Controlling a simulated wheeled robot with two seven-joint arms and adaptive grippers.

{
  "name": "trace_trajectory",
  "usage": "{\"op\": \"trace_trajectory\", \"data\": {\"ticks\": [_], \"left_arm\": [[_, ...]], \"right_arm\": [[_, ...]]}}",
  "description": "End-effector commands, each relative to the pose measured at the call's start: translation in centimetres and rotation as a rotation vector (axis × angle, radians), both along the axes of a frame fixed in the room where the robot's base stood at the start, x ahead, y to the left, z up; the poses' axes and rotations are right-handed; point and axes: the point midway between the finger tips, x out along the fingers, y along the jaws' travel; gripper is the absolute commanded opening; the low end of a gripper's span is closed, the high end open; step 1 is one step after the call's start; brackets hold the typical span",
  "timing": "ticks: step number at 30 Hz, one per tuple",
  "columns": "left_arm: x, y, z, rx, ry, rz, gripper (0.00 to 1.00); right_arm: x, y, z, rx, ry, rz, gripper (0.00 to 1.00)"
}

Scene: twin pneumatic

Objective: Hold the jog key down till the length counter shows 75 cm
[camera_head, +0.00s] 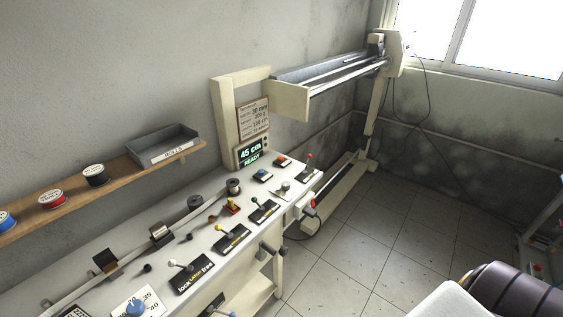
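The length counter (251,153) is a small dark display on the cream post of the machine. It reads "45 cm" with "READY" below in green. On the white bench top in front of it are a key with a blue top (262,174) and a key with an orange-red top (282,161), each on a dark plate. I cannot read their labels, so I cannot tell which one is the jog key. Neither of my grippers is in view. A white and dark ribbed part of my own arm (510,290) shows at the lower right.
Levers with green (254,199), yellow (218,228) and white (173,263) knobs line the bench front. A blue dial (135,308) is nearer. A shelf (122,177) holds spools and a grey tray (165,146). The tiled floor (390,240) right of the bench is clear.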

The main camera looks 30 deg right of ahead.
Motion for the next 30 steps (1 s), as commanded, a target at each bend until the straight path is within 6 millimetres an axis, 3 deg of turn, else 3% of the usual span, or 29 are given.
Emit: {"op": "trace_trajectory", "data": {"ticks": [8,18,30], "left_arm": [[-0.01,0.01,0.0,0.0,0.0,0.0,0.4],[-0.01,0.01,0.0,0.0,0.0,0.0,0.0],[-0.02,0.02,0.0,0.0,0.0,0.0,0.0]], "right_arm": [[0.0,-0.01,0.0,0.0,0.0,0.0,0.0],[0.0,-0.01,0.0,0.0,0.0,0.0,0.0],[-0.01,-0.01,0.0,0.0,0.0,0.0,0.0]]}}
